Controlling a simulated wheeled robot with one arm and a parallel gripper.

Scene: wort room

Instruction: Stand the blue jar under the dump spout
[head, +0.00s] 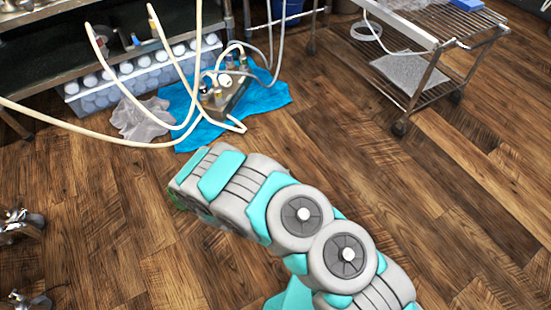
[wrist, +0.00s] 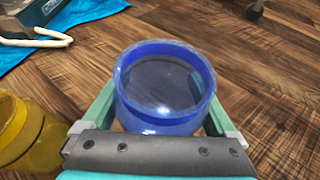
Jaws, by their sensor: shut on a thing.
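The blue jar (wrist: 165,122) is in the wrist view, upright and open at the top, with a clear see-through inside. My gripper (wrist: 162,112) is shut on it, with one green finger on each side of its wall. In the head view my arm reaches toward the left and hides the jar and the gripper's fingers. I cannot make out a dump spout in either view. Pale hoses (head: 175,70) run to a small pump-like device (head: 226,92) on a blue cloth (head: 272,97), but I cannot tell whether any of them is the spout.
A yellow jar (wrist: 38,140) stands close at the left of my gripper in the wrist view. A bin of white-capped bottles (head: 135,82) sits under a shelf. A wheeled wire cart (head: 465,45) is at the back right. Metal parts lie at the left edge. The wooden floor (head: 400,180) is clear mid-right.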

